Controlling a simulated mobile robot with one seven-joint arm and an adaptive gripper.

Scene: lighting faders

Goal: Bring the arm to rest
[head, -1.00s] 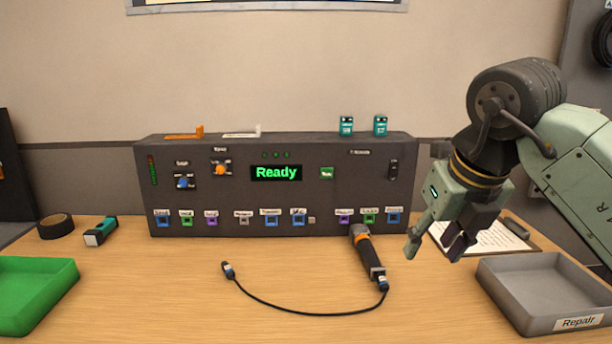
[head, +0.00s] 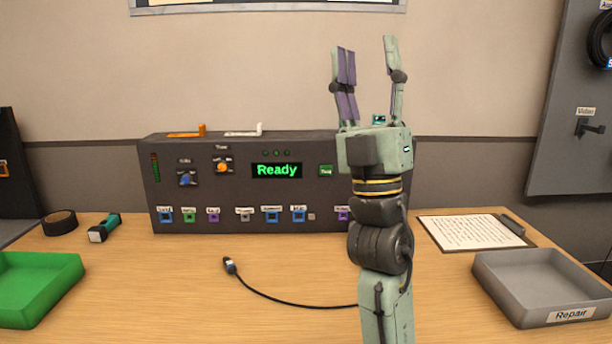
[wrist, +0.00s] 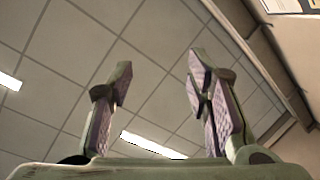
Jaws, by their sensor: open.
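My gripper (head: 367,68) points straight up in the head view, above the table and in front of the right part of the dark control panel (head: 235,185). Its two fingers are spread apart with nothing between them. In the wrist view, my gripper (wrist: 157,92) is also open and empty, with the ceiling behind it. My arm stands upright and hides the right end of the panel and part of the black cable (head: 290,302). The panel's screen (head: 277,170) reads "Ready".
A green tray (head: 38,315) is at the left and a grey "Repair" tray (head: 520,310) at the right. A clipboard (head: 472,230) lies behind the grey tray. A tape roll (head: 59,222) and a teal-black device (head: 104,228) lie at the left. The table's middle left is mostly clear.

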